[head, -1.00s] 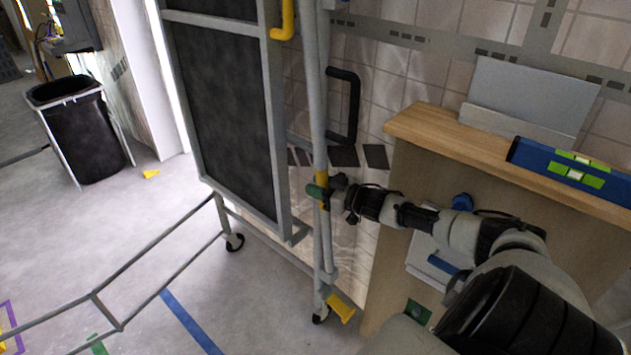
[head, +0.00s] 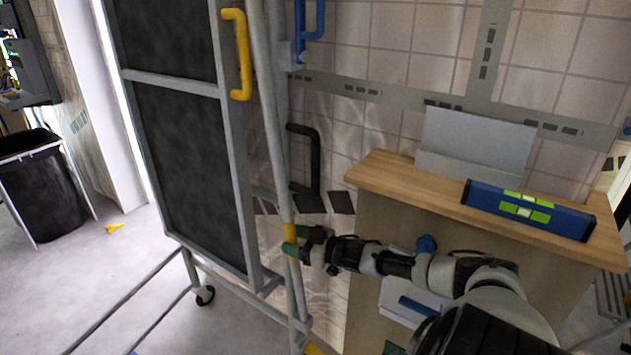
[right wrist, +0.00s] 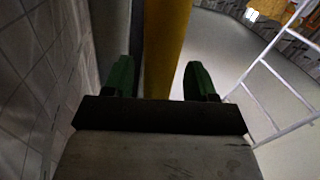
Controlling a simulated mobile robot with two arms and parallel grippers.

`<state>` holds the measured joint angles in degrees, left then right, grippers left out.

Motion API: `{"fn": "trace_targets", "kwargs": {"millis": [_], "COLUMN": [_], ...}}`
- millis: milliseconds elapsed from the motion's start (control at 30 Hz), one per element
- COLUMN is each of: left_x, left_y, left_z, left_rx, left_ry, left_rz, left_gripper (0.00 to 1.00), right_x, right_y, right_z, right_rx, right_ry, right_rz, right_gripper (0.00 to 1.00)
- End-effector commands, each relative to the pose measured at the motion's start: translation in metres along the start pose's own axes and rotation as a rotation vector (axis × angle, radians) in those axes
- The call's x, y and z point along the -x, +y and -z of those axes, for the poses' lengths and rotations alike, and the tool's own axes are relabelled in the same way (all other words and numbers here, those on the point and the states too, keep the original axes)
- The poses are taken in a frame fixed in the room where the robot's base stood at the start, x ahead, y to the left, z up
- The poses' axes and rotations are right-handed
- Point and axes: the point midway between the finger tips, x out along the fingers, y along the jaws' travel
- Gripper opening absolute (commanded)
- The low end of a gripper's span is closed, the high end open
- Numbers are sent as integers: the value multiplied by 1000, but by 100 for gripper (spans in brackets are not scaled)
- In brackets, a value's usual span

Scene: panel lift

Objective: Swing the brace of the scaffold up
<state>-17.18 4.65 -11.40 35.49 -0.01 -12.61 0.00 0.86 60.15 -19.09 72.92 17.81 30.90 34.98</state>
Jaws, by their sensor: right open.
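The scaffold (head: 233,165) is a grey tube frame with dark panels, standing upright on castors in the head view. Its brace (head: 289,231) appears to be the thin grey tube with a yellow band, running steeply down along the scaffold's right side. My right gripper (head: 298,247) is at the yellow band, reaching in from the right. In the right wrist view, the yellow band (right wrist: 166,45) stands between the two green fingers of the right gripper (right wrist: 160,80), which are apart with gaps on both sides. My left gripper is not in view.
A yellow handle (head: 243,55) and a black handle (head: 315,160) are near the tubes. A black bin (head: 45,190) stands far left; floor between is mostly open.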

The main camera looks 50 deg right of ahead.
Motion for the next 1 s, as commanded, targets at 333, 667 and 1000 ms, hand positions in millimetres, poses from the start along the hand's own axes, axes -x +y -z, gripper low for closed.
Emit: {"fn": "trace_targets", "kwargs": {"millis": [333, 667, 1000], "left_x": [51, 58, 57], "left_y": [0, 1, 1], "left_z": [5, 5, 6], "left_rx": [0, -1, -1], "left_ry": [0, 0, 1], "left_rz": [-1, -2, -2], "left_gripper": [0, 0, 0], "right_x": [61, 78, 83], "right_y": [1, 0, -4], "right_z": [4, 1, -22], "right_rx": [-3, 0, -6], "right_ry": [-4, 1, -43], "right_rz": [-2, 0, -33], "right_gripper": [57, 57, 57]}}
